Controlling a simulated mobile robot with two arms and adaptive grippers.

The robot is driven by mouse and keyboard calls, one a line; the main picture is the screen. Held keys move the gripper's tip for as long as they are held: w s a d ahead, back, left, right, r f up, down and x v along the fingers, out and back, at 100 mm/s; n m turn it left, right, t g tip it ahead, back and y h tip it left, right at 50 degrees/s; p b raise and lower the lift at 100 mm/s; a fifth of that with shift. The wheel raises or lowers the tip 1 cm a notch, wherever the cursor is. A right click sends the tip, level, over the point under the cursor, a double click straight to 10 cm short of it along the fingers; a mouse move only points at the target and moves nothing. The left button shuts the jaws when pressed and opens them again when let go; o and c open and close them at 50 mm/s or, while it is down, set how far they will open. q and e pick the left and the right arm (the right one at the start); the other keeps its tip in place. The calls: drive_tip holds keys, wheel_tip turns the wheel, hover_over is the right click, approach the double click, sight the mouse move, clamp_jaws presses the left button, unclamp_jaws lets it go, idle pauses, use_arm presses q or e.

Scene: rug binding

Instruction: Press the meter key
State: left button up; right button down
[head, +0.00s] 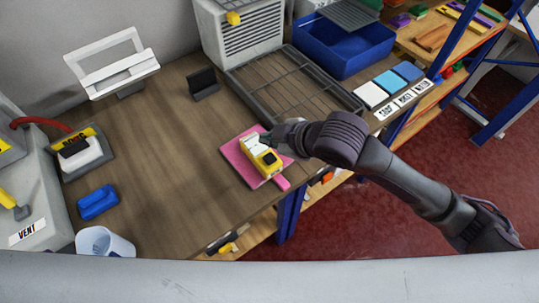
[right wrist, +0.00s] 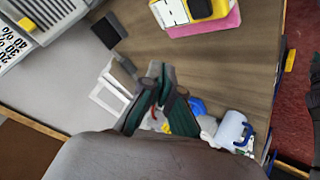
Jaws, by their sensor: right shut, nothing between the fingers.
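The meter (head: 256,149) is a yellow and white handheld device lying on a pink pad (head: 233,160) near the table's front edge. A dark square (head: 270,158) shows on its yellow end; I cannot tell for sure whether it is the key. My right gripper (head: 270,137) is shut and empty, at the meter's upper right side; I cannot tell whether it touches. In the right wrist view the gripper (right wrist: 164,84) shows closed fingers, and the meter (right wrist: 208,8) is partly cut off at the top edge. My left gripper is not in view.
A wire rack tray (head: 232,81) lies behind the meter, with a blue bin (head: 345,65) beyond. A blue block (head: 97,202) and a white mug (head: 92,238) stand at left. A small black stand (head: 203,85) is at the back. The table's middle left is bare.

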drive_tip(key=shift+w+d+r+n, duration=0.25)
drive_tip(key=shift+w+r+n, duration=0.3)
drive_tip(key=shift+w+n, duration=0.4)
drive_tip(key=shift+s, duration=0.1)
drive_tip(key=b, duration=0.8)
hover_over(271, 160)
wheel_tip(271, 160, down, 7)
drive_tip(key=shift+r, duration=0.1)
drive_tip(key=shift+f+b, duration=0.3)
drive_tip(key=shift+f, duration=0.65)
drive_tip(key=shift+f, duration=0.1)
drive_tip(key=shift+f, duration=0.3)
